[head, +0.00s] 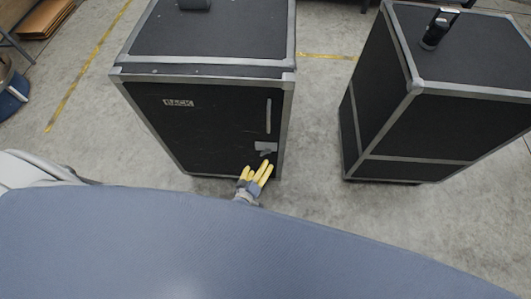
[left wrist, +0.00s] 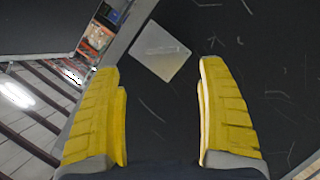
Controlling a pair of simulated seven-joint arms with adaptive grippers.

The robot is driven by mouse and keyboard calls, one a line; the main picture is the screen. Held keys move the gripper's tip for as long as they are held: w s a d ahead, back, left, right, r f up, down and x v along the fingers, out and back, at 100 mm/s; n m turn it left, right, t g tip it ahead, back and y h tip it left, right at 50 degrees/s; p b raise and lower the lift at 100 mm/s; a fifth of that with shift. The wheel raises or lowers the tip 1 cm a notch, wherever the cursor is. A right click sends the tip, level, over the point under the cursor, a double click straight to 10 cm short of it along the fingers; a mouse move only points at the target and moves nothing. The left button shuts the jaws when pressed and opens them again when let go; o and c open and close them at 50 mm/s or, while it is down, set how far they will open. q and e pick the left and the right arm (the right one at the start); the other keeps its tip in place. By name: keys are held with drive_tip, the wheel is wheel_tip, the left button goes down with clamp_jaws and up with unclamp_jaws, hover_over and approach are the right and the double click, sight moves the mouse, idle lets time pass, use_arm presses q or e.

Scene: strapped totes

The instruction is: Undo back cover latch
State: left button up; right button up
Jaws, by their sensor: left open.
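The back cover (head: 205,125) is the black panel with a "BACK" label (head: 178,103) on the silver-edged case at centre left. The latch shows as a light grey plate (head: 266,147) low near the panel's right edge. In the left wrist view the plate (left wrist: 160,52) lies beyond and between the fingertips. My left gripper (head: 257,169), with yellow fingers, is open and empty just below the plate. Whether a fingertip touches the panel I cannot tell. My right gripper is not in view.
A light vertical strip (head: 268,116) is on the panel above the plate. A second black case (head: 440,125) stands to the right, with bare concrete floor between them. My own blue-grey body fills the bottom. Cardboard (head: 42,18) lies at the far left.

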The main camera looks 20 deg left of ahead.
sight(266, 153)
use_arm(q)
drive_tip(key=x, duration=0.9)
drive_tip(key=shift+w+f, duration=0.1)
drive_tip(key=shift+w, duration=0.15)
drive_tip(key=shift+c, duration=0.2)
drive_tip(key=c, duration=1.6)
clamp_jaws()
